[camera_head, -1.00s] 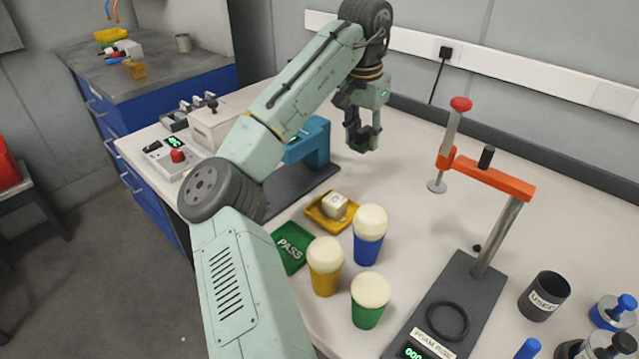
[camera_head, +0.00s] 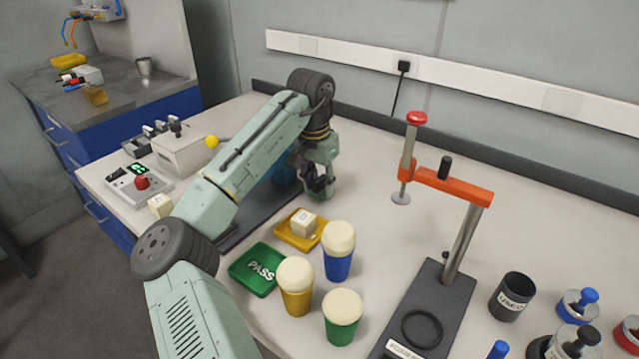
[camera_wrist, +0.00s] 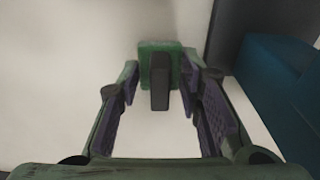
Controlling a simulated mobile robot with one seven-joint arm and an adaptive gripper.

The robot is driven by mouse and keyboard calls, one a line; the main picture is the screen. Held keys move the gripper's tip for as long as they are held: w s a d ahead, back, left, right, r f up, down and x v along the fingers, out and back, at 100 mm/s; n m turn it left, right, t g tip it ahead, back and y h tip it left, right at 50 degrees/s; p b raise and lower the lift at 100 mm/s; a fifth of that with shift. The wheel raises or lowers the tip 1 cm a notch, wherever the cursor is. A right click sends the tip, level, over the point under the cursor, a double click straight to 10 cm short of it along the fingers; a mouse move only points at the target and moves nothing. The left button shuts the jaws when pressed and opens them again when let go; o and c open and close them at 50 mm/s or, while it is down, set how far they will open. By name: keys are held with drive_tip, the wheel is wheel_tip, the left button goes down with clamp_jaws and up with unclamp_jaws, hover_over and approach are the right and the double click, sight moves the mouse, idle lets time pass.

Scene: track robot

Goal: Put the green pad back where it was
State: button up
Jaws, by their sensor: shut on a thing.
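My gripper (camera_head: 319,182) is shut on the green pad, low over the white bench behind the yellow tray. In the wrist view the green pad (camera_wrist: 146,52) shows at the fingertips, with a dark upright block on its middle between the fingers (camera_wrist: 160,85). In the head view the pad is mostly hidden by the fingers. I cannot tell whether it touches the bench. The blue machine (camera_head: 285,175) stands just left of my gripper, partly hidden behind my arm; its blue body also shows at right in the wrist view (camera_wrist: 275,75).
Several foam-topped cups (camera_head: 338,265) stand in front. An orange-armed stand (camera_head: 450,187) and a USED cup (camera_head: 511,297) are at right. The bench behind is clear.

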sight(316, 182)
drive_tip(key=shift+f, duration=0.35)
drive_tip(key=shift+f, duration=0.2)
drive_tip(key=o, duration=0.8)
drive_tip(key=shift+r, duration=0.1)
drive_tip(key=r, duration=0.8)
drive_tip(key=s+a+r+b, duration=0.1)
drive_tip(key=r, duration=0.3)
drive_tip(key=shift+s+r, duration=0.1)
